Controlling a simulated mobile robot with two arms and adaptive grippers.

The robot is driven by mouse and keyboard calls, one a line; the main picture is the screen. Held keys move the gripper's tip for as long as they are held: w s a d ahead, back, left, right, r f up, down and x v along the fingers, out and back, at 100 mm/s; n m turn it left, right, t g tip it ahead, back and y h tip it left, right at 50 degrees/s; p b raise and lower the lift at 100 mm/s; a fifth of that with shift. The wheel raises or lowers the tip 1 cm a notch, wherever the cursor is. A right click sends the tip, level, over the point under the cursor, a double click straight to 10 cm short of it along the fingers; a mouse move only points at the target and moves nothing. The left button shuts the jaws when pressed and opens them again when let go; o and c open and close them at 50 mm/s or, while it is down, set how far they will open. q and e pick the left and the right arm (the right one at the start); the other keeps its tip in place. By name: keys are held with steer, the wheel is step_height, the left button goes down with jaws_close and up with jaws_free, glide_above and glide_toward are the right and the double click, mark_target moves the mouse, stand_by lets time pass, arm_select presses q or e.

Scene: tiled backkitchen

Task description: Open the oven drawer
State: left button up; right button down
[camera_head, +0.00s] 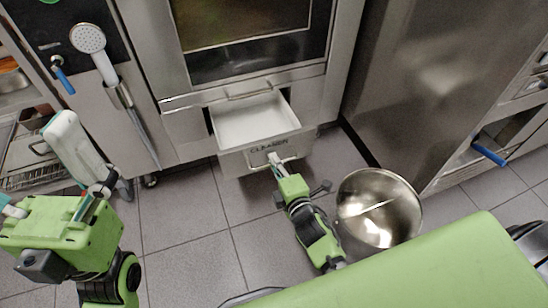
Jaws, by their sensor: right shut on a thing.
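The oven drawer (252,119) is pulled out below the oven door (250,42). Its white inside shows and looks empty, and its front (262,148) bears dark lettering. My right gripper (275,161) is at the handle on the drawer's front and is shut on it; the fingertips are small in the picture.
A round steel bowl (379,208) stands on the tiled floor to the right of my right arm. A hand shower (90,40) hangs on the panel at left. A steel cabinet (420,70) stands at right. Floor tiles (190,215) between my arms are clear.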

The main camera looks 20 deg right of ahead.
steer(key=shift+s, duration=0.1)
steer(key=c, duration=2.1)
jaws_free()
steer(key=shift+c, duration=0.2)
steer(key=shift+s, duration=0.1)
steer(key=v, duration=1.1)
steer(key=shift+s, duration=0.35)
